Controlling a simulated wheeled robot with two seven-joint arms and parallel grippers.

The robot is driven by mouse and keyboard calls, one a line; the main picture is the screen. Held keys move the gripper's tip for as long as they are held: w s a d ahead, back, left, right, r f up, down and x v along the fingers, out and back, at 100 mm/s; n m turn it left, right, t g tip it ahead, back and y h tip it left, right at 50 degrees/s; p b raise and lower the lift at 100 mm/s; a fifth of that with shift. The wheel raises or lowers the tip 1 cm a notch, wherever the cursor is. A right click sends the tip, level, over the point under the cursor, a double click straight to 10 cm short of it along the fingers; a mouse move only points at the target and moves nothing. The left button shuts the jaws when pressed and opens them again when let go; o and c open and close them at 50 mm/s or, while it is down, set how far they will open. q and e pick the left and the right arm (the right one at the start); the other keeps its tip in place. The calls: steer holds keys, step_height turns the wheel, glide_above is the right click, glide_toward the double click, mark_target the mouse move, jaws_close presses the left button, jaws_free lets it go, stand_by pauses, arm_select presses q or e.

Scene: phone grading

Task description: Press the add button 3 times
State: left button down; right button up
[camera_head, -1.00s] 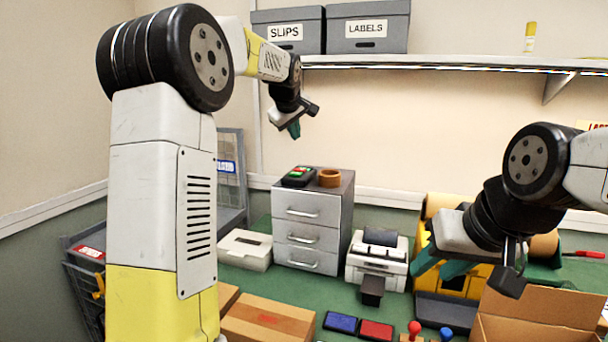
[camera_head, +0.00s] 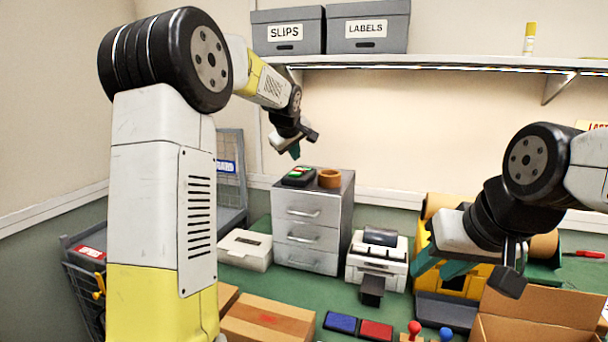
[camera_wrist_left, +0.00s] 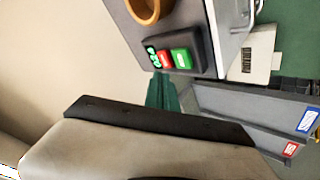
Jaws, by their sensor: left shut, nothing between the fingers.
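A small black counter box (camera_head: 299,176) sits on top of the grey drawer cabinet. In the left wrist view the box (camera_wrist_left: 186,38) shows a red button (camera_wrist_left: 165,59), a larger green button (camera_wrist_left: 181,58) and green display digits (camera_wrist_left: 152,54). I cannot read which button is add. My left gripper (camera_head: 295,153) is shut and empty, pointing down above the box, apart from it in the head view. Its teal fingertips (camera_wrist_left: 160,80) show just below the buttons in the wrist view. My right gripper (camera_head: 440,266) is open and empty, over the table at right.
A shelf (camera_head: 440,63) with two grey storage boxes runs above. A printer (camera_head: 377,260), ink pads, stamps and cardboard boxes occupy the green table.

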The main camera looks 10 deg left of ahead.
mark_target(295, 174)
arm_select(q)
steer(key=shift+f, duration=1.15)
steer(key=shift+f, duration=0.15)
stand_by(1.1)
steer(key=shift+f, duration=0.25)
steer(key=shift+f, duration=0.5)
stand_by(0.8)
steer(key=shift+r, duration=0.9)
steer(key=shift+r, duration=0.1)
steer(key=shift+r, duration=2.4)
stand_by(0.6)
